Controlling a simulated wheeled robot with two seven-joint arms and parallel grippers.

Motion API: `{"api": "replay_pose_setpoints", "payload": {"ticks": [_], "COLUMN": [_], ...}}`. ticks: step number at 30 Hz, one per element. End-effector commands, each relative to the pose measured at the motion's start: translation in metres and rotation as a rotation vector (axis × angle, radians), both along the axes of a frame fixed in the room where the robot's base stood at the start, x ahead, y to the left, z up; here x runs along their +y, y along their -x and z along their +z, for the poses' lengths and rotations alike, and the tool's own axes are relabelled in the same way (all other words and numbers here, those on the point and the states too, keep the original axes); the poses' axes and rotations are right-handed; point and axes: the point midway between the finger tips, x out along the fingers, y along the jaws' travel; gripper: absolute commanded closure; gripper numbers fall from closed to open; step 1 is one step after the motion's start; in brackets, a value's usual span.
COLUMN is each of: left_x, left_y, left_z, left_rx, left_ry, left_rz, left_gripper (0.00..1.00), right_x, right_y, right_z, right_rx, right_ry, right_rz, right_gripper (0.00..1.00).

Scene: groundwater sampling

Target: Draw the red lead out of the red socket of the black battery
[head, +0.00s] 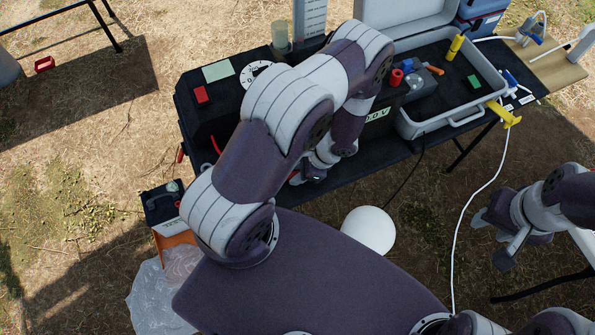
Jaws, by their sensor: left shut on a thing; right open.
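A black box with a pale label (377,115), which looks like the black battery, stands on the dark table, largely hidden behind my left arm. Its red socket cannot be made out. A short curved piece of red lead (216,145) shows left of my arm, by the controller; the rest is hidden. My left gripper (308,174) is low at the table's front edge, mostly covered by my own arm. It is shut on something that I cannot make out. My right gripper (497,238) is open and empty, off the table at the right.
A black controller with a dial (258,74) and a red button stands on the table's left part. A grey case (459,121) lies open to the right, with a yellow clamp (504,113) at its corner. Another black box (161,204) stands low at left, near clear plastic.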

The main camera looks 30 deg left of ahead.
Motion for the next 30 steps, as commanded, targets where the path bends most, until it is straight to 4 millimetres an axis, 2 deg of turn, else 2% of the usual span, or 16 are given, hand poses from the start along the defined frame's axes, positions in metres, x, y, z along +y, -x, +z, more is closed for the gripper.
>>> {"api": "replay_pose_setpoints", "payload": {"ticks": [10, 19, 20, 21, 22, 25, 30], "left_x": [-0.001, -0.001, -0.001, -0.001, -0.001, -0.001, -0.001], "left_y": [0.003, 0.005, 0.005, 0.005, 0.005, 0.005, 0.005], "left_z": [-0.013, -0.016, -0.016, -0.017, -0.017, -0.017, -0.018], "left_rx": [0.003, 0.008, 0.008, 0.008, 0.008, 0.008, 0.008], "left_ry": [0.007, 0.007, 0.007, 0.007, 0.007, 0.007, 0.007], "left_rz": [0.0, 0.0, 0.0, 0.0, 0.0, 0.0, 0.0], "left_gripper": [0.95, 0.96, 0.65, 0.52, 0.45, 0.42, 0.42], "right_x": [0.0, 0.0, 0.0, 0.0, 0.0, 0.0, 0.0], "right_y": [0.0, 0.0, 0.0, 0.0, 0.0, 0.0, 0.0], "right_z": [-0.009, -0.012, -0.012, -0.012, -0.012, -0.013, -0.013], "right_rx": [0.0, 0.0, 0.0, 0.0, 0.0, 0.0, 0.0], "right_ry": [0.0, 0.0, 0.0, 0.0, 0.0, 0.0, 0.0], "right_rz": [0.0, 0.0, 0.0, 0.0, 0.0, 0.0, 0.0], "right_gripper": [0.57, 0.57, 0.57, 0.57, 0.57, 0.57, 0.57]}}
